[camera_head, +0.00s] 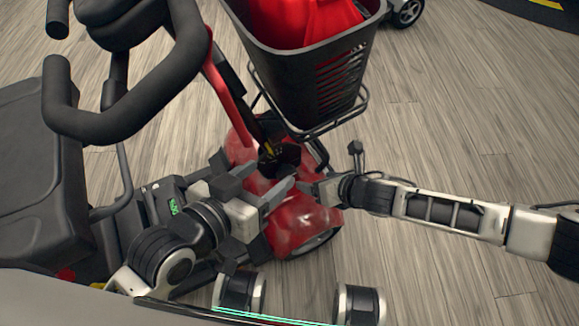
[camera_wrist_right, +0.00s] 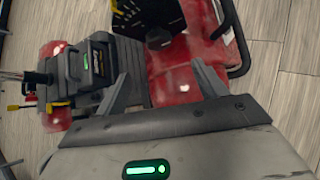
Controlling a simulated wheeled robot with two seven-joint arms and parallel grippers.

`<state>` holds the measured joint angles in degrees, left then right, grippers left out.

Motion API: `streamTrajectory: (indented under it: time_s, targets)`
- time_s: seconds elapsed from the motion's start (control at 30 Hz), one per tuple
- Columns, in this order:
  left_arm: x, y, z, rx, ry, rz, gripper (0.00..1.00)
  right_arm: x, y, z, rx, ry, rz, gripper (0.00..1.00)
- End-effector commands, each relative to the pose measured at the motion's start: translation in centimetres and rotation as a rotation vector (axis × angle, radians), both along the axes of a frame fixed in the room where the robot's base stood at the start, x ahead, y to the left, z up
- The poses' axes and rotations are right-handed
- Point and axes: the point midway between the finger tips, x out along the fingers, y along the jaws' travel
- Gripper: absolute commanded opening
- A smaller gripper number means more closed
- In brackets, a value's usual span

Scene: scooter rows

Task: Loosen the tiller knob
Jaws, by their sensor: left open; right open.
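The scooter's tiller (camera_head: 228,92) slants down from the handlebar to the red front body. A black, lobed part that looks like the tiller knob (camera_head: 283,157) is at the tiller's foot. In the right wrist view, a black part (camera_wrist_right: 157,38) at the top edge may be the same knob, but I cannot tell. My left gripper (camera_head: 264,172) is open, just below and left of the knob, with its fingers pointing towards it. Contact cannot be seen. My right gripper (camera_head: 307,186) is open, right of and below the knob. Its open fingers show in the right wrist view (camera_wrist_right: 165,88).
A black basket (camera_head: 305,85) with a red item (camera_head: 305,20) hangs above the knob. The black handlebar (camera_head: 125,115) and seat (camera_head: 40,175) fill the left. A battery box with a green light (camera_wrist_right: 92,68) lies beside the red body.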

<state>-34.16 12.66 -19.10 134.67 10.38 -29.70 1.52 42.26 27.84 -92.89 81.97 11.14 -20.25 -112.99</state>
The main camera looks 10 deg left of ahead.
Motion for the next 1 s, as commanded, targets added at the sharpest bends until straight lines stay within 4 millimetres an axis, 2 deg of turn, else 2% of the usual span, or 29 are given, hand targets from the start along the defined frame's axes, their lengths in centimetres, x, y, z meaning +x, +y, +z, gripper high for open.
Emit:
streamTrajectory:
  time_s: [0.2,0.67,0.8,1.0]
  targets:
    - [0.0,-0.4,0.4,-0.053,-0.054,-0.004,0.6,1.5,1.9,-2.5,-0.001,-0.004,0.006,0.71]
    - [0.4,-2.1,2.0,-0.39,-0.106,-0.023,0.6,6.2,7.5,-9.5,0.001,-0.005,0.004,0.71]
    - [1.6,-1.7,4.2,-0.345,-0.272,-0.036,0.6,6.8,8.2,-10.1,0.0,-0.003,0.005,0.71]
    - [2.3,-1.4,5.9,-0.307,-0.408,-0.044,0.6,7.2,8.8,-10.6,0.0,-0.003,0.004,0.71]
